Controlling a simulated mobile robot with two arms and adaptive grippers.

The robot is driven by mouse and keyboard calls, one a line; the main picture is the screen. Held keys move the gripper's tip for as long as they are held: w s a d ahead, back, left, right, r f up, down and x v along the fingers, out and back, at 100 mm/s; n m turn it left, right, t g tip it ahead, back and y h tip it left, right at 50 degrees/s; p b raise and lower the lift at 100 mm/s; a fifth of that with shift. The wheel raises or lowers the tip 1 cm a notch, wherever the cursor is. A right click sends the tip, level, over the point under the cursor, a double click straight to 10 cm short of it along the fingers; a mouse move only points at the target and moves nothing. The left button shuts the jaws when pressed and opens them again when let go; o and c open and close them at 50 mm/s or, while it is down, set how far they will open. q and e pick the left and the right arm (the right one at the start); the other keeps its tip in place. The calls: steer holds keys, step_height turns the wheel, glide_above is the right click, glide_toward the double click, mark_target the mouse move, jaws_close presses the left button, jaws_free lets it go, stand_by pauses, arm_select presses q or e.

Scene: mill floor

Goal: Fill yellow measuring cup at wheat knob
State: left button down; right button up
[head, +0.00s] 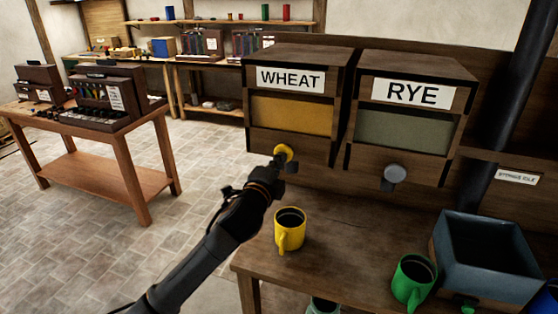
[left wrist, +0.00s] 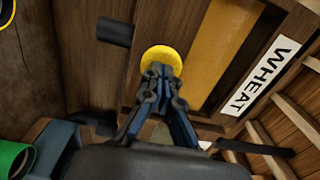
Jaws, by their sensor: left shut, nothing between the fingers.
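The WHEAT bin (head: 292,100) has an amber window and a round yellow knob (head: 284,152) low on its front. My left gripper (head: 278,164) is shut and empty, with its fingertips at the knob. In the left wrist view the closed fingers (left wrist: 158,76) overlap the lower part of the yellow knob (left wrist: 163,56); I cannot tell whether they touch it. The yellow measuring cup (head: 289,232) stands upright on the table below the knob, apart from my gripper. Its inside looks dark and its fill cannot be made out. My right gripper is not in view.
The RYE bin (head: 405,120) with a grey knob (head: 394,174) stands to the right. A green cup (head: 412,283) and an open blue-grey box (head: 484,262) are at the table's right. A side table (head: 105,182) stands at the left; tiled floor lies between.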

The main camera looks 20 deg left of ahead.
mark_target(282, 148)
arm_select(q)
steer(key=shift+w+r, duration=0.1)
steer(key=shift+w, duration=1.55)
steer(key=shift+s+r, duration=0.1)
steer(key=shift+r, duration=0.2)
stand_by(0.5)
steer(key=shift+f, duration=0.15)
stand_by(4.1)
